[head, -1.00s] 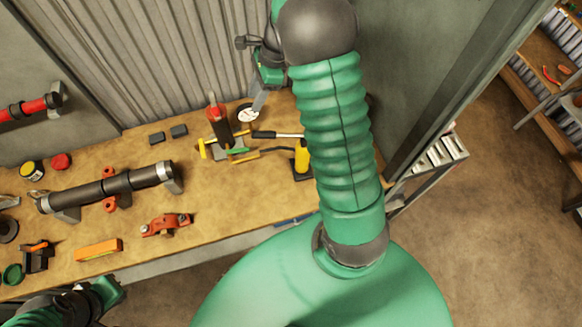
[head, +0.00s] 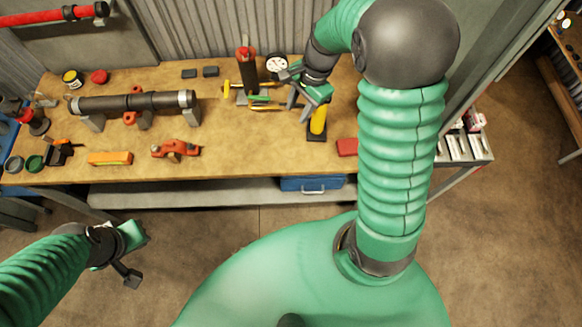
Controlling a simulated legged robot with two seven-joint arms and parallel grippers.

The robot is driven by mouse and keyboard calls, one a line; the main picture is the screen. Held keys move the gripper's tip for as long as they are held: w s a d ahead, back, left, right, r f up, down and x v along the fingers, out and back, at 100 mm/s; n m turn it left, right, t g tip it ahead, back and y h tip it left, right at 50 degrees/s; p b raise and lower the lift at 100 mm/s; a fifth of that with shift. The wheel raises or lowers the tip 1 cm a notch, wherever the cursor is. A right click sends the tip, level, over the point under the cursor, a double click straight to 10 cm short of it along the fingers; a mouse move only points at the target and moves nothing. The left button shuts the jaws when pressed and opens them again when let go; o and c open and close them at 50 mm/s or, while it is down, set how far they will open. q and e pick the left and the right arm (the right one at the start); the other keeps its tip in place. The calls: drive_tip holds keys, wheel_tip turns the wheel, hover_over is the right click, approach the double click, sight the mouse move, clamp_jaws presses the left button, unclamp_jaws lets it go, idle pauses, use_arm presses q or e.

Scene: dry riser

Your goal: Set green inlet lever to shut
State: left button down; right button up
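The riser assembly stands at the back of the workbench, with a dark upright pipe with a red top (head: 246,70) and a round white gauge (head: 277,66). A small green lever (head: 259,99) lies low at its front right, pointing sideways. A yellow handle (head: 226,88) is on its left. My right gripper (head: 298,108) is just right of the green lever, above the bench and apart from it. Its fingers look spread and empty. My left gripper (head: 128,272) hangs in front of the bench, far from the riser; its finger gap is unclear.
A yellow tool on a black base (head: 318,122) stands close by my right gripper. A red block (head: 347,147) lies right of it. A dark pipe on supports (head: 132,103), an orange clamp (head: 176,150) and an orange level (head: 110,158) lie left. The bench's middle front is clear.

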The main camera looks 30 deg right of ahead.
drive_tip(key=s+a+f+n+h+b, duration=0.2)
drive_tip(key=s+a+f+n+b, duration=0.5)
drive_tip(key=f+n, duration=0.4)
drive_tip(key=shift+s+a+f+n+t+b, duration=0.15)
drive_tip(key=shift+a+f+n+t+b, duration=0.25)
drive_tip(key=shift+n+b, duration=0.75)
